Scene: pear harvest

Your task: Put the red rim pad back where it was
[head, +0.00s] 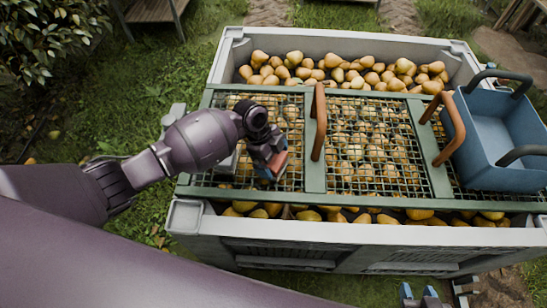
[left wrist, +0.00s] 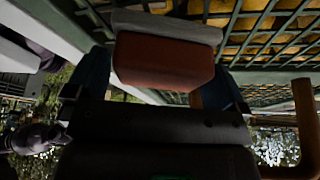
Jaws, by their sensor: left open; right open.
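The red rim pad (left wrist: 165,62), with a grey strip along one side (left wrist: 168,27), lies between the spread blue fingers of my left gripper (left wrist: 160,85) in the left wrist view. In the head view my left gripper (head: 272,168) is over the left part of the green mesh cover, with the red pad (head: 280,160) partly hidden by it. The gripper is open around the pad; I cannot tell whether the pad touches the cover. My right gripper (head: 419,295) shows only at the bottom edge of the head view, open and outside the bin's near wall.
A grey bin (head: 330,228) full of pears stands on grass. A green mesh cover (head: 315,178) with two upright brown handles (head: 318,120) lies across it. A blue crate (head: 500,135) with dark handles sits on the right. Open grass lies to the left.

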